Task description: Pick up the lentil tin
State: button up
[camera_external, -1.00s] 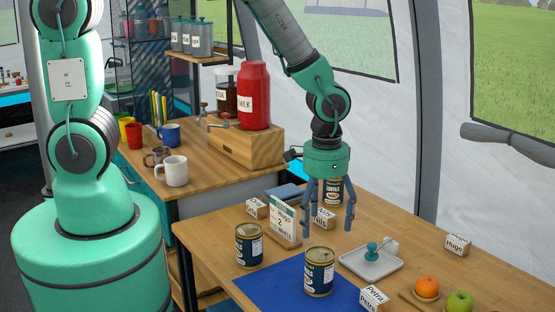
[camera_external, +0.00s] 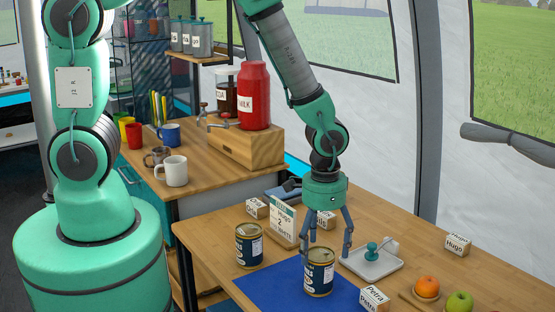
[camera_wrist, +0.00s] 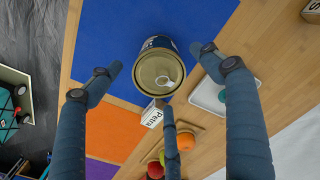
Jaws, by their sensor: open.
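A dark blue tin (camera_external: 319,275) stands upright on the blue mat (camera_external: 262,289). Its label is partly readable and appears to end in "LS". In the wrist view the same tin (camera_wrist: 161,75), with its ring-pull lid, is between my spread fingers. My gripper (camera_external: 327,248) is open and empty, fingers pointing down, above and slightly behind this tin. A similar dark blue tin (camera_external: 249,246) stands to the left, its label also only partly readable. I cannot tell for certain from the labels which is the lentil tin.
A grey tray (camera_external: 371,264) with a teal-knobbed item lies right of the gripper. A "Petra" block (camera_external: 374,298) is close to the tin's right. An orange (camera_external: 427,286) and a green apple (camera_external: 459,302) sit at right.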

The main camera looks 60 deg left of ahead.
aim_at(321, 255)
jog(key=shift+s+f+b, duration=0.1)
jog(key=shift+f+b, duration=0.7)
jog(key=shift+f, duration=1.8)
jog(key=shift+c, duration=0.2)
jog(key=c, duration=1.6)
jog(key=shift+r, duration=0.2)
